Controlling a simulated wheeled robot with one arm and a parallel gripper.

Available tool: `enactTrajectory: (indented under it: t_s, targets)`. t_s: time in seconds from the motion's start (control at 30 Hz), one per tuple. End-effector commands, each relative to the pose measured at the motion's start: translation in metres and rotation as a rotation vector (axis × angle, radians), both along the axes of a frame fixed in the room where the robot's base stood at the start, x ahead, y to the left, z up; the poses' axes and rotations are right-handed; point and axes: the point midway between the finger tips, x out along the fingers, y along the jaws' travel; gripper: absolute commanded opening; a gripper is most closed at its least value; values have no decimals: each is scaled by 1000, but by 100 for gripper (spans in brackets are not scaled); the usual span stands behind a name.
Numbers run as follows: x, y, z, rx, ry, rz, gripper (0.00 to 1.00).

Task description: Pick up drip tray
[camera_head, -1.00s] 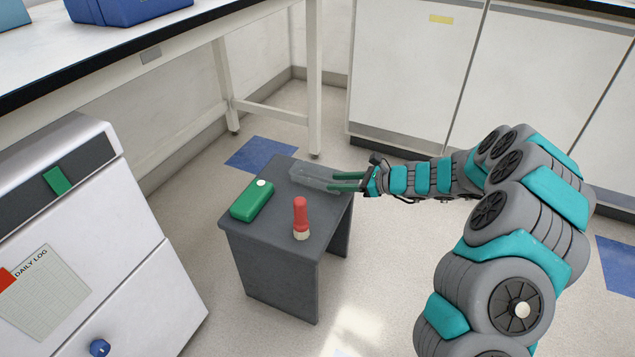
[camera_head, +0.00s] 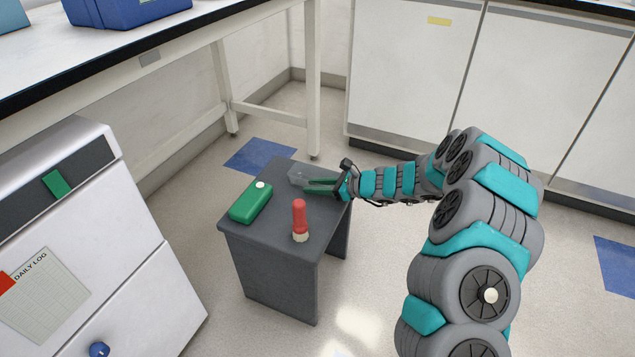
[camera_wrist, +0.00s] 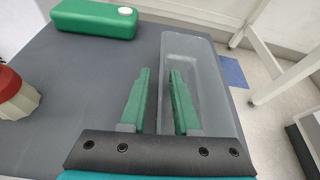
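The drip tray is a clear, long, shallow tray (camera_head: 296,174) on the far part of the small grey table. In the wrist view the tray (camera_wrist: 212,75) runs away from me, right of centre. My gripper (camera_head: 307,184) reaches in low from the right over the table. In the wrist view its two green fingers (camera_wrist: 160,72) are apart with a gap between them. The tray's left long wall lies between the fingers, with the right finger over the tray's inside and the left finger outside. I cannot tell whether either finger touches the wall. My gripper hides part of the tray.
The grey table (camera_head: 262,240) also holds a green box with a white cap (camera_head: 250,203) at the left and a red bottle with a pale base (camera_head: 299,218) near the front. A white bench leg (camera_head: 314,80) stands behind, and white cabinets (camera_head: 415,80) behind right.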

Motion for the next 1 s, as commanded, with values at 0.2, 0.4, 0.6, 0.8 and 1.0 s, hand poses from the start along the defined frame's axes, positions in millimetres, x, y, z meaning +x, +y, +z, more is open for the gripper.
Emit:
enactTrajectory:
  t_s: [0.2, 0.4, 0.6, 0.8, 1.0]
  targets:
    - [0, 0, 0, 0, 0, 0, 4]
    - [0, 0, 0, 0, 0, 0, 0]
    - [0, 0, 0, 0, 0, 0, 0]
    - [0, 0, 0, 0, 0, 0, 0]
    - [0, 0, 0, 0, 0, 0, 0]
